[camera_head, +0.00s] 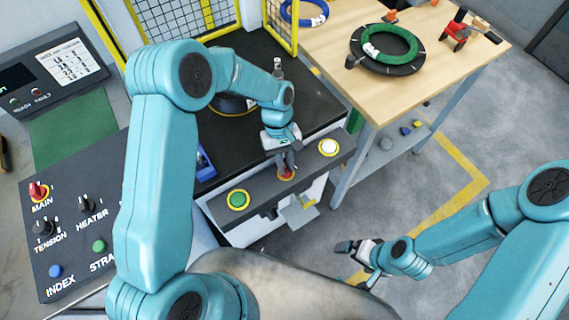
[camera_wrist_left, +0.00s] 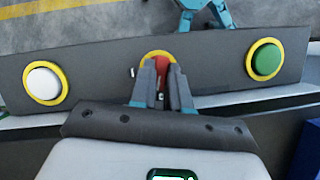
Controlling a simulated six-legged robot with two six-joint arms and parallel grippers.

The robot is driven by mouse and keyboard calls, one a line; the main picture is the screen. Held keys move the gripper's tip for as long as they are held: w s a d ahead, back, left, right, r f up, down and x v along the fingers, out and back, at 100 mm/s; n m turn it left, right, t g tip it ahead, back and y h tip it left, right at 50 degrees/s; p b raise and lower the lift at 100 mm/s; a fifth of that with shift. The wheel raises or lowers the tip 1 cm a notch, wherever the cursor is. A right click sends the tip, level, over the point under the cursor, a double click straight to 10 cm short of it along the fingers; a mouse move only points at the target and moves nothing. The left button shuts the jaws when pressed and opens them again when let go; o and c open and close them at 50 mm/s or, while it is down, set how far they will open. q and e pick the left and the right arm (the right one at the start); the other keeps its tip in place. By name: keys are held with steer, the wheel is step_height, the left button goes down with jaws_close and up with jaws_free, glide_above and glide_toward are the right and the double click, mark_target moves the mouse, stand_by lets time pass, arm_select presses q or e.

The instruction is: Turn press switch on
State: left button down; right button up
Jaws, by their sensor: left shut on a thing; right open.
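A dark switch bar on the front of the machine carries a green button (camera_head: 238,199), a red switch (camera_head: 287,174) in a yellow ring, and a white button (camera_head: 328,147). My left gripper (camera_head: 287,165) is over the middle of the bar, shut on the red switch. In the left wrist view the red switch (camera_wrist_left: 161,72) shows between my left fingers (camera_wrist_left: 161,80), partly hidden by them. The white button (camera_wrist_left: 43,83) is at the left there and the green button (camera_wrist_left: 265,60) at the right. My right gripper (camera_head: 350,248) is open and empty above the floor.
A control panel (camera_head: 75,230) with knobs and a red MAIN switch (camera_head: 39,191) is at the left. A wooden table (camera_head: 440,75) at the back right holds a green coil (camera_head: 390,43) on a black ring. Yellow fencing (camera_head: 281,24) stands behind the machine.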

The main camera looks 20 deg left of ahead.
arm_select(q)
steer(key=m+b, duration=0.1)
steer(key=m, duration=0.1)
steer(key=m+y, duration=0.1)
steer(key=shift+w+d+f+m+g+b, duration=0.1)
steer(key=shift+d+m+g+b, duration=0.05)
steer(key=shift+m+g+b, duration=0.25)
steer(key=m+y+b, duration=0.1)
steer(key=m, duration=0.2)
steer(key=shift+d+m+y, duration=0.1)
steer(key=shift+m+y, duration=0.2)
steer(key=shift+y, duration=0.1)
steer(key=m+y+b, duration=0.1)
steer(key=m, duration=0.3)
steer(key=shift+d+y+b, duration=0.1)
steer(key=shift+y+b, duration=0.25)
steer(key=shift+y, duration=0.05)
steer(key=shift+m+t+y+b, duration=0.4)
steer(key=shift+m+y, duration=0.1)
steer(key=shift+m, duration=1.2)
steer(key=c, duration=1.1)
jaws_free()
steer(key=shift+r, duration=0.2)
